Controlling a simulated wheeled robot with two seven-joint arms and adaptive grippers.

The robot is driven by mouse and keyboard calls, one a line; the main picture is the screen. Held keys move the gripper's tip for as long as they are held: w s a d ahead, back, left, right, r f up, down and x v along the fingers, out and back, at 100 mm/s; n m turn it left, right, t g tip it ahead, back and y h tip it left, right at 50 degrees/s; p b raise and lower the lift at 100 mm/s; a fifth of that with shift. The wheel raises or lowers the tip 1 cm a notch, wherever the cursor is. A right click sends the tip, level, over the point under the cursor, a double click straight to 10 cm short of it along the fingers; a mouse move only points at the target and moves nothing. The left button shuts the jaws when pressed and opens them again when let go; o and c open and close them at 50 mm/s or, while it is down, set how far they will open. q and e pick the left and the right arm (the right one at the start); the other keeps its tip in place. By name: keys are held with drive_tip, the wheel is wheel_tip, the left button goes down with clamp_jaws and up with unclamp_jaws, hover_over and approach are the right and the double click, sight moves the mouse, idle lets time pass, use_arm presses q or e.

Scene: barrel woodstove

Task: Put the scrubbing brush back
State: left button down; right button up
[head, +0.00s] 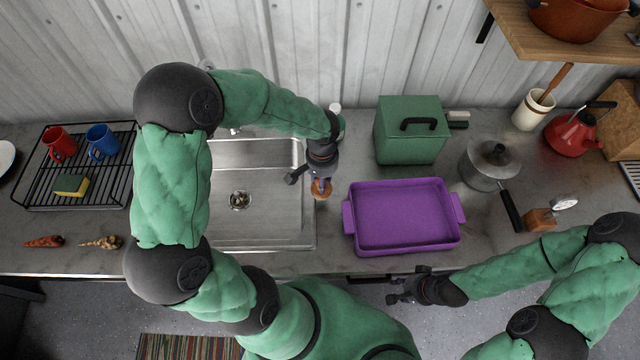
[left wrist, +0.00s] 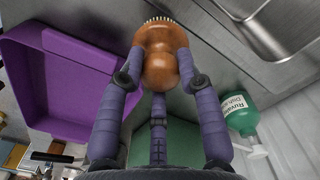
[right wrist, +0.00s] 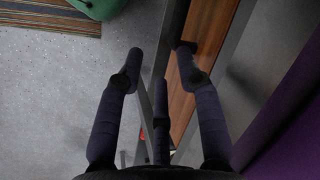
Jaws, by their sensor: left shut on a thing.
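The scrubbing brush (left wrist: 160,55) has a brown wooden body with pale bristles. My left gripper (left wrist: 160,75) is shut on it, fingers around the wooden knob. In the head view the brush (head: 321,189) shows below my left gripper (head: 320,178), at the strip between the sink and the purple tray; I cannot tell whether its bristles touch the counter. My right gripper (head: 398,288) is in front of the counter edge, apart from everything. In the right wrist view its fingers (right wrist: 158,60) are spread apart with nothing between them.
The metal sink (head: 235,228) lies left of the brush and the purple tray (head: 403,213) right. A green box (head: 410,133) stands behind the tray. A green bottle (left wrist: 239,113) stands near the sink. A dish rack (head: 80,190) holds mugs and a sponge at left.

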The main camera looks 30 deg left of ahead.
use_arm(q)
drive_tip(key=shift+w+a+f, duration=0.1)
drive_tip(key=shift+a+f, duration=0.05)
drive_tip(key=shift+f, duration=0.8)
drive_tip(key=shift+a+f, duration=0.15)
drive_tip(key=shift+f, duration=0.8)
drive_tip(key=shift+f+b, duration=0.45)
drive_tip(key=shift+b, duration=0.2)
drive_tip(key=c, duration=0.8)
unclamp_jaws()
drive_tip(key=shift+c, duration=0.2)
drive_tip(key=shift+r, duration=0.15)
drive_tip(key=shift+r+p, duration=0.55)
drive_tip(key=shift+p, duration=0.2)
wheel_tip(320, 180, up, 12)
drive_tip(key=shift+f+p, duration=0.2)
drive_tip(key=shift+p, duration=0.2)
